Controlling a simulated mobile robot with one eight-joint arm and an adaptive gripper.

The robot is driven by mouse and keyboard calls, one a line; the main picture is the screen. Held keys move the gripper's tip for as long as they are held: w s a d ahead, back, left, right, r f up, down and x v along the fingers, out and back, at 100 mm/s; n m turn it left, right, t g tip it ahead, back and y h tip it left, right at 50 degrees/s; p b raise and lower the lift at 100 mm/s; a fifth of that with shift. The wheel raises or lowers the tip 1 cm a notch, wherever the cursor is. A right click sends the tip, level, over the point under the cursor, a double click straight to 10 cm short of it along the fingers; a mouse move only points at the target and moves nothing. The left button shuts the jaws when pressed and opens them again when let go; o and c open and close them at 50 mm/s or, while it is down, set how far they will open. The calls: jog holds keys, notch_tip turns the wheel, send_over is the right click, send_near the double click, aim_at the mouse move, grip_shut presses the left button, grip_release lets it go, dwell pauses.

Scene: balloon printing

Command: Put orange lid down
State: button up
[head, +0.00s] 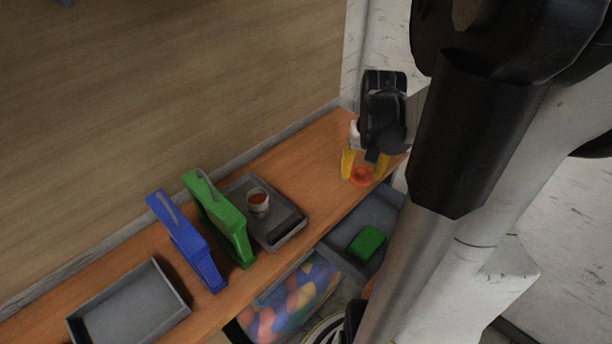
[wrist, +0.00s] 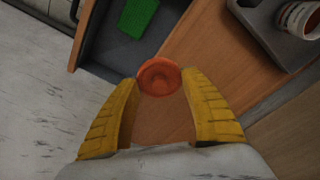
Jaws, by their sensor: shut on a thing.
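The orange lid (head: 361,176) is a small round disc between the yellow fingertips of my gripper (head: 362,172). In the wrist view the lid (wrist: 159,77) sits between the tips of my gripper (wrist: 160,82), and the fingers touch its two sides. My gripper is shut on it, over the right end of the wooden counter (head: 310,150). I cannot tell whether the lid touches the counter or is held just above it.
Left along the counter are a grey scale (head: 287,232) with a cup (head: 258,203), a green frame (head: 222,222), a blue frame (head: 187,245) and a grey tray (head: 160,335). Below are an open drawer (head: 384,209) with a green block (head: 367,243) and a bin of balloons (head: 290,305).

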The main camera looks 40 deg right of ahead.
jog(key=b, duration=0.4)
send_over(322, 191)
notch_tip(322, 191, down, 6)
jog(key=shift+s+a+r, duration=0.1)
jog(key=shift+f+b, duration=0.8)
jog(key=shift+f, duration=1.2)
jog(key=shift+f, duration=0.15)
jog(key=o, duration=0.7)
jog(key=shift+c, duration=0.2)
notch_tip(322, 191, up, 12)
jog(key=s+a+p, duration=0.1)
jog(key=p, duration=0.4)
jog(key=shift+s, duration=0.2)
jog(key=shift+a, duration=0.1)
